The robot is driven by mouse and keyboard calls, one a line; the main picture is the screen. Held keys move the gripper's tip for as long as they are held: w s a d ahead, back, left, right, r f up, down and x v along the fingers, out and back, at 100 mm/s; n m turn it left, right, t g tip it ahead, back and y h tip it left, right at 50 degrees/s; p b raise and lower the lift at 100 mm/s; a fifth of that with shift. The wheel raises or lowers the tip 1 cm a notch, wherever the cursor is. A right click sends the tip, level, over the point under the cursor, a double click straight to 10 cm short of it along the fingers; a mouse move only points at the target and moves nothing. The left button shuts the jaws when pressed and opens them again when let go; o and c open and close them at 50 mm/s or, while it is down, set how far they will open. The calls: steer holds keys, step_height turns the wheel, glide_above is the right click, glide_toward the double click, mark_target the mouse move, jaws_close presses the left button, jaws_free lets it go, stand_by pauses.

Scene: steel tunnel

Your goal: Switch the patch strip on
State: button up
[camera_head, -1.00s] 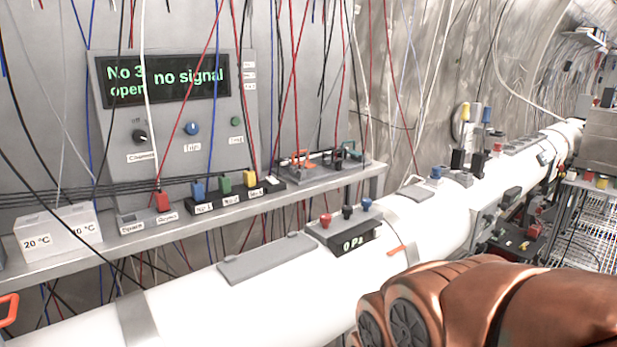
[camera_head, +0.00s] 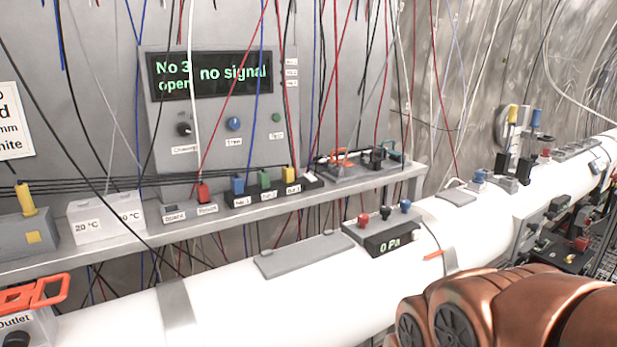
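A black strip (camera_head: 240,201) with a blue, a green and a yellow plug lies on the shelf below the grey panel; this looks like the patch strip. The labels under its plugs are too small to read surely. A small pale part (camera_head: 309,177) sits at its right end; I cannot tell whether it is a switch or which way it is set. The panel's display (camera_head: 210,74) reads "No 3 open" and "no signal". My copper-coloured arm shows at the bottom right, well apart from the strip. My gripper is out of view.
A grey box with a red plug (camera_head: 203,192) stands left of the strip. White temperature blocks (camera_head: 106,219) are farther left. A white pipe (camera_head: 230,290) with a pressure gauge (camera_head: 383,236) runs in front of the shelf (camera_head: 70,255). Loose cables hang before the panel.

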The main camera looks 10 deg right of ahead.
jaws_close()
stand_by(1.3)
